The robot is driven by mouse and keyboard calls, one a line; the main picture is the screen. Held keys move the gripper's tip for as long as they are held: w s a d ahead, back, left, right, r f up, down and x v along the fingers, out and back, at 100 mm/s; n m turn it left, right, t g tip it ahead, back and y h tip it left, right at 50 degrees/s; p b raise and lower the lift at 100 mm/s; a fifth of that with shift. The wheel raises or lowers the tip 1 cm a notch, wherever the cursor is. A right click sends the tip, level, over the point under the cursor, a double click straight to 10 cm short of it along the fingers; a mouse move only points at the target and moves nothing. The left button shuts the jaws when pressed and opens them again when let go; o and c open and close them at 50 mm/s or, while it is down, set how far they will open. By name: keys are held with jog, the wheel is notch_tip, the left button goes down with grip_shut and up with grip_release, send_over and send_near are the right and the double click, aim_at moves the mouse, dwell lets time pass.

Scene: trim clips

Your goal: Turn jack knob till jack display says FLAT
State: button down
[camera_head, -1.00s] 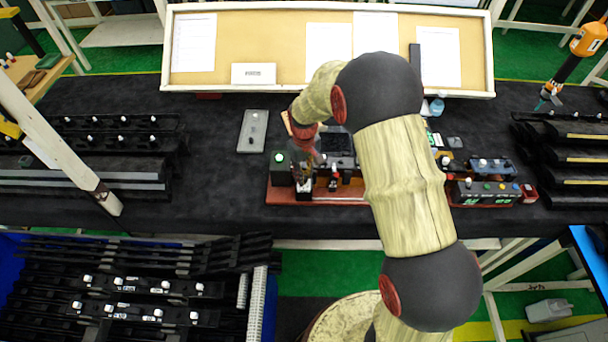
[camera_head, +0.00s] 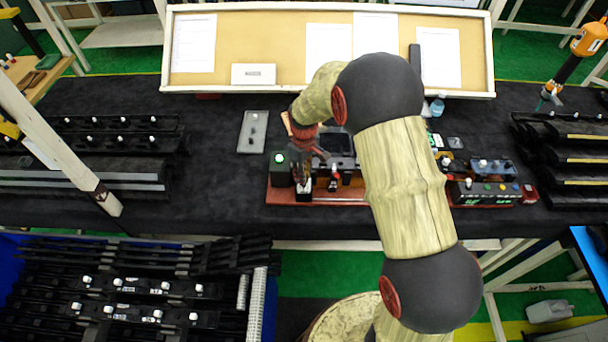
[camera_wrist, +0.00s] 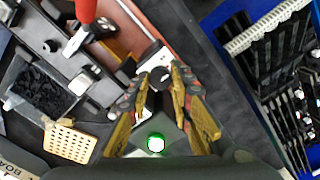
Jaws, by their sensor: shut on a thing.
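My gripper (camera_wrist: 169,74) points down at the fixture on the red-brown base (camera_head: 325,198). Its yellow fingers are shut on a small dark knob (camera_wrist: 178,88), which I take to be the jack knob; the fingers partly cover it. A white-topped block (camera_wrist: 151,54) sits just beyond the fingertips. In the head view my gripper (camera_head: 303,172) is over the left part of the base, above a small black-and-white unit (camera_head: 303,191). I cannot make out any jack display text. A round lamp (camera_wrist: 156,143) glows green on a dark box (camera_head: 280,174).
A red-handled clamp (camera_head: 334,184) stands close to the right of my gripper. A device with green displays (camera_head: 484,193) stands to the right. Dark table cloth (camera_head: 225,190) is bare left of the base.

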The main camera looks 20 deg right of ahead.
jog(key=c, duration=1.6)
grip_release()
notch_tip(320, 180, up, 12)
jog(key=shift+r, duration=0.1)
